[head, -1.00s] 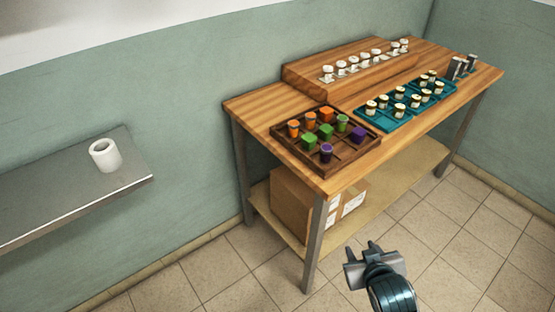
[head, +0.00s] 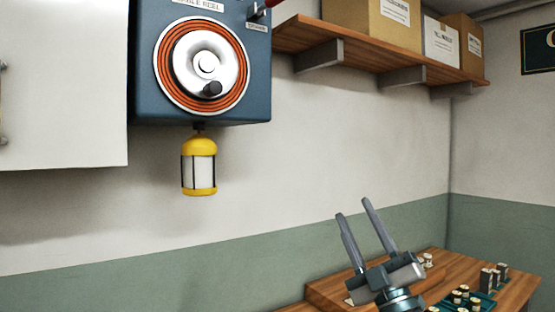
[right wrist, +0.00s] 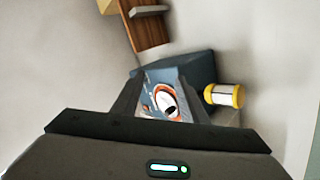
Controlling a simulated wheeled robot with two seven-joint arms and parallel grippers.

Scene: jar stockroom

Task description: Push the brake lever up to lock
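A dark blue cable reel box (head: 147,99) hangs on the wall at the upper left of the head view, with an orange coil and silver hub (head: 206,64). The brake lever (head: 258,12) is at the box's upper right; only part shows, with a red piece cut off by the top edge. My right gripper (head: 354,207) is raised below and right of the box, fingers apart and empty, not touching the lever. In the right wrist view the reel box (right wrist: 190,68) shows tilted beyond the open fingers (right wrist: 158,82); I cannot make out the lever there. My left gripper is not in view.
A yellow lantern (head: 199,170) hangs under the box. A wooden shelf (head: 345,46) with cartons (head: 372,22) juts out right of the box. A white cabinet (head: 62,85) is at the left. The wooden table (head: 432,262) with jars is at lower right. Bare wall lies between.

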